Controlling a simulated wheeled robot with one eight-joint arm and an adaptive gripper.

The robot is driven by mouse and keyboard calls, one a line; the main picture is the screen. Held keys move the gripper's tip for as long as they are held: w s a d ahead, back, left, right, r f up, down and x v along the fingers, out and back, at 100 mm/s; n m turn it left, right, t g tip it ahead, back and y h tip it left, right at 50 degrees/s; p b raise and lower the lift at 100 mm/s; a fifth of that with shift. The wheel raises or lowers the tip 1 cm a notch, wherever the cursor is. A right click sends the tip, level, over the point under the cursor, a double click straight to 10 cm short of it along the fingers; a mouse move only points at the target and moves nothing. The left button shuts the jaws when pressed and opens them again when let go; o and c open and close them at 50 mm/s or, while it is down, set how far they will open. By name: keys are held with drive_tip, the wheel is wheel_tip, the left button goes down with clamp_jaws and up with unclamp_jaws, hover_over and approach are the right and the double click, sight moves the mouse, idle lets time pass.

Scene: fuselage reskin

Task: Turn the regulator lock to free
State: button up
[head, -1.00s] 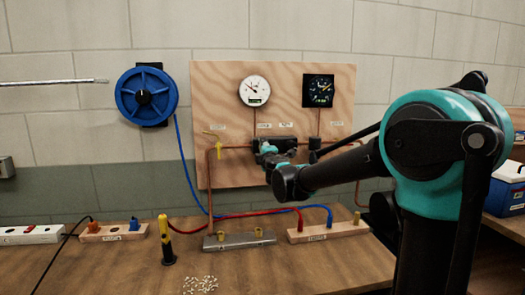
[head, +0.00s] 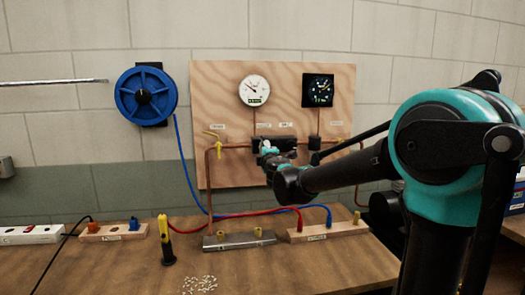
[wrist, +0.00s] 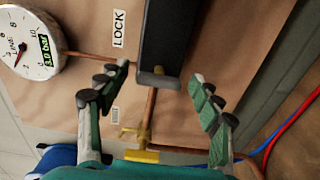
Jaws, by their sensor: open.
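The dark regulator block (head: 285,143) sits on the copper pipe on the plywood board, partly hidden by my gripper (head: 267,152) in the head view. In the wrist view, turned sideways, a dark grey block (wrist: 172,40) with a lighter end stands out near a LOCK label (wrist: 119,29). My gripper (wrist: 158,80) is open, its two fingers pointing at the board with the block's end between or just beyond them. No contact shows. I cannot tell the lock's setting. The other label (wrist: 115,118) is too small to read.
A white gauge (head: 254,90) and a black gauge (head: 318,90) hang above the pipe. A yellow valve handle (head: 217,142) is left of the regulator. The blue reel (head: 147,95) hangs further left. The yellow-black tool (head: 165,240) and connector blocks stand on the bench below.

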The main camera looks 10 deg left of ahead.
drive_tip(key=v, duration=1)
drive_tip(key=shift+s, duration=0.2)
drive_tip(key=shift+d, duration=0.1)
